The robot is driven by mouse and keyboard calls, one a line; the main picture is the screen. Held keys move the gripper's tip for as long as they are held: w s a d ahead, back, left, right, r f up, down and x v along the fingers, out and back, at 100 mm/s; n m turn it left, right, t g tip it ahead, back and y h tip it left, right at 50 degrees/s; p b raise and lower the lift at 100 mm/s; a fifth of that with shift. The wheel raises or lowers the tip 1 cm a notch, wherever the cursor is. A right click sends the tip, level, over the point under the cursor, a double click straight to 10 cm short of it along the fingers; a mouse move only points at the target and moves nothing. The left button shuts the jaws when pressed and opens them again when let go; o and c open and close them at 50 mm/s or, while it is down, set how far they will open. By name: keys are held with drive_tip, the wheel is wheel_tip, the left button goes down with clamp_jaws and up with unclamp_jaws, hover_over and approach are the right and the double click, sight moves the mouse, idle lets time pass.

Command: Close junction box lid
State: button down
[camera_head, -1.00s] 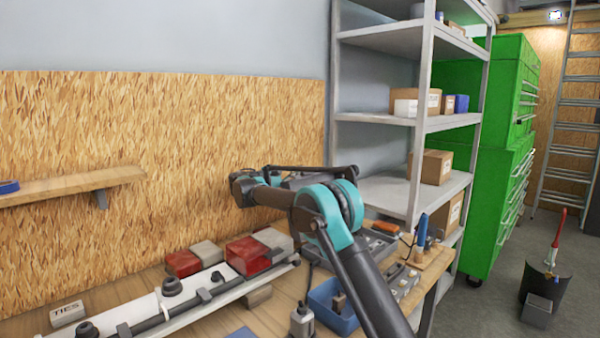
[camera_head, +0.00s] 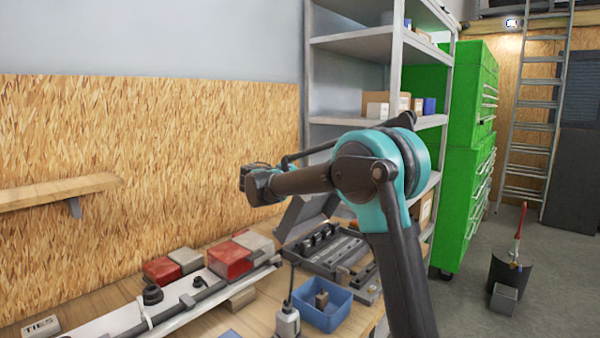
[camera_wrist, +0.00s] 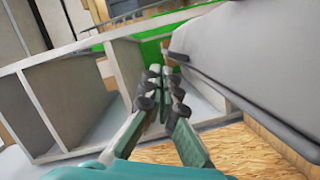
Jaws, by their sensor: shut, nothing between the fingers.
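An open grey box (camera_head: 345,256), which I take for the junction box, sits on the bench with a row of dark parts inside. Its grey lid (camera_head: 303,216) stands raised at the back left, tilted away from the tray. My arm passes above the box, and my gripper (camera_head: 250,178) is over the bench, left of and higher than the lid. In the wrist view my gripper (camera_wrist: 162,88) is shut and empty. A large grey panel (camera_wrist: 245,50), probably the lid, is close on its right; I cannot tell whether they touch.
A blue bin (camera_head: 322,308) and a grey bottle (camera_head: 287,322) stand in front of the box. Red-and-grey blocks (camera_head: 230,260) and a white rail (camera_head: 180,310) lie to the left. A metal shelf (camera_head: 350,45) and green cabinet (camera_head: 470,150) are behind at right.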

drive_tip(key=s+d+f+m+y, duration=0.2)
drive_tip(key=s+d+f+m, duration=0.5)
drive_tip(key=d, duration=0.3)
drive_tip(key=shift+s+d+f+m+t+y, duration=0.25)
drive_tip(key=shift+s+d+f+m, duration=0.5)
drive_tip(key=shift+f, duration=1.35)
drive_tip(key=shift+s+d+f+m+t+y, duration=0.35)
drive_tip(key=shift+s+d+f, duration=0.55)
drive_tip(key=shift+f, duration=1.25)
drive_tip(key=shift+s+d+f+m+t+y, duration=0.15)
drive_tip(key=shift+s+d+f+m, duration=0.65)
drive_tip(key=shift+f, duration=1.3)
